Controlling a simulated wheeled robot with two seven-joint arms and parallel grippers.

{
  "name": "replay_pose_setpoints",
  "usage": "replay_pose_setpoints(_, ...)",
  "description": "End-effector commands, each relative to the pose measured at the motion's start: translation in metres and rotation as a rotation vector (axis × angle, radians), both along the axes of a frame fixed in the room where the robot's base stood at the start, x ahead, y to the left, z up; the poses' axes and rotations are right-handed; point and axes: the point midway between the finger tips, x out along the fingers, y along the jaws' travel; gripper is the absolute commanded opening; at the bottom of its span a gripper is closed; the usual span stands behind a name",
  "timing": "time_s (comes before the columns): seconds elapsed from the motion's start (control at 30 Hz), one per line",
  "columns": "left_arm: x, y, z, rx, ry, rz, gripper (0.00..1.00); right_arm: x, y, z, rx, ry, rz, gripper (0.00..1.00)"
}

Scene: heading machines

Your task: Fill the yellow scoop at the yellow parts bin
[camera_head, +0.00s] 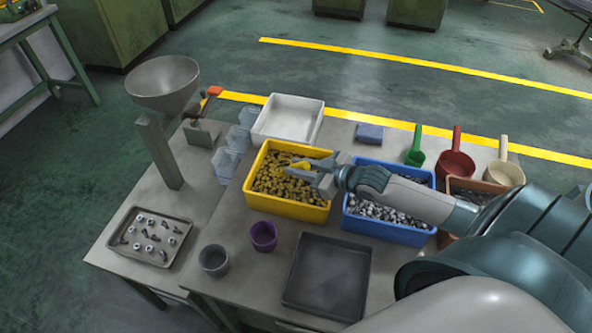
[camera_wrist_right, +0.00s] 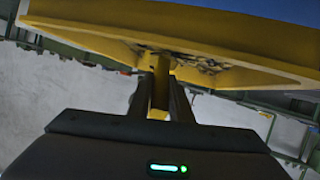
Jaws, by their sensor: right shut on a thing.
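The yellow parts bin (camera_head: 287,207) stands on the table and holds many small brownish-yellow parts. My right gripper (camera_head: 318,172) reaches in from the right over this bin, shut on the yellow scoop (camera_head: 300,165). The scoop is down at the parts near the bin's far side; the gripper partly hides it, and I cannot tell how much it holds. In the right wrist view the yellow handle (camera_wrist_right: 160,90) stands between the two fingers (camera_wrist_right: 160,100), with a wide yellow surface and some parts beyond. My left gripper is not in view.
A blue bin (camera_head: 385,231) of grey parts sits right of the yellow bin. Green (camera_head: 415,157), red (camera_head: 455,165) and cream (camera_head: 505,172) scoops stand behind. A white tray (camera_head: 288,120), purple cup (camera_head: 263,236), dark tray (camera_head: 327,278) and funnel (camera_head: 163,82) surround the bin.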

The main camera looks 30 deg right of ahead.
Motion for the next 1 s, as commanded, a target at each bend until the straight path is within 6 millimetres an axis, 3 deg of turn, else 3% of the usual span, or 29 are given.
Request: replay_pose_setpoints(1.0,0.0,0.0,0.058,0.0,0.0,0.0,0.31,-0.017,-0.005,0.097,0.046,-0.164,0.0,0.0)
